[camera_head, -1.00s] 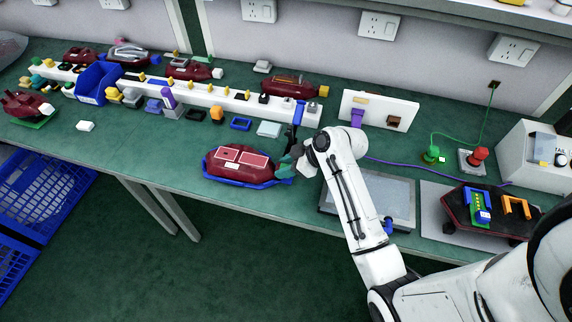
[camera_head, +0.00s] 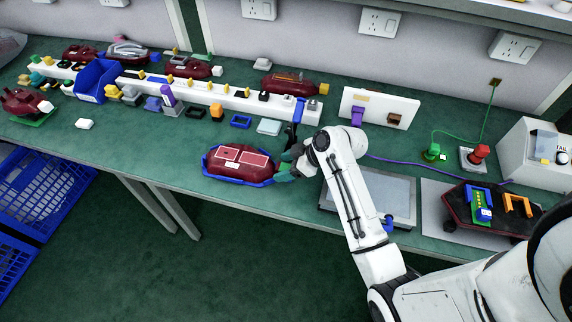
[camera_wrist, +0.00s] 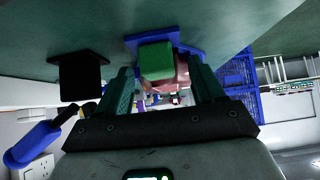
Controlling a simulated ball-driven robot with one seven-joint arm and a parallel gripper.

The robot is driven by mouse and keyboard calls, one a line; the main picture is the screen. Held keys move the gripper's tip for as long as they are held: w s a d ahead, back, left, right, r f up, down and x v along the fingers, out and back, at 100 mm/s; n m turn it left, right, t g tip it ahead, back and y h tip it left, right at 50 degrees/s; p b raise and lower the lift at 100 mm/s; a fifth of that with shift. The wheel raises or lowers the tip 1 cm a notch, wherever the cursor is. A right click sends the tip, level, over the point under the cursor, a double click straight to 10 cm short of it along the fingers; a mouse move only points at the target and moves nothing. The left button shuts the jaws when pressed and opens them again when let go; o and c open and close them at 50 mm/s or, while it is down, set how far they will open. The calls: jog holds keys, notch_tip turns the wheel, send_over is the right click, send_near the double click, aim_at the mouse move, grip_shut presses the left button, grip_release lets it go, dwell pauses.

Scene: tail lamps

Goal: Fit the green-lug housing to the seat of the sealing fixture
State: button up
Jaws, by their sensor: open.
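A dark red housing (camera_head: 228,167) lies in a blue cradle (camera_head: 212,177) near the bench's front edge, with two pale-outlined rectangles on its top. My gripper (camera_head: 285,173), with teal fingers, is at the right end of this housing. In the wrist view my gripper (camera_wrist: 165,88) is open, with a green lug (camera_wrist: 155,57) ahead and between the fingers. Red housing (camera_wrist: 181,72) and blue cradle surface (camera_wrist: 196,50) show behind the lug. I cannot tell whether the fingers touch the lug. Which thing is the sealing fixture is not clear from these views.
A grey flat plate (camera_head: 405,192) lies right of the housing, partly behind my arm. A dark red base (camera_head: 458,211) with blue and orange brackets stands at the right. A long white rack (camera_head: 235,100) with small parts runs behind. Bench left of the cradle is mostly clear.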

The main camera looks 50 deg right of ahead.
jog(key=v, duration=1)
jog(key=shift+s+r, duration=0.25)
jog(key=shift+s, duration=0.05)
jog(key=shift+d, duration=0.1)
dwell(0.8)
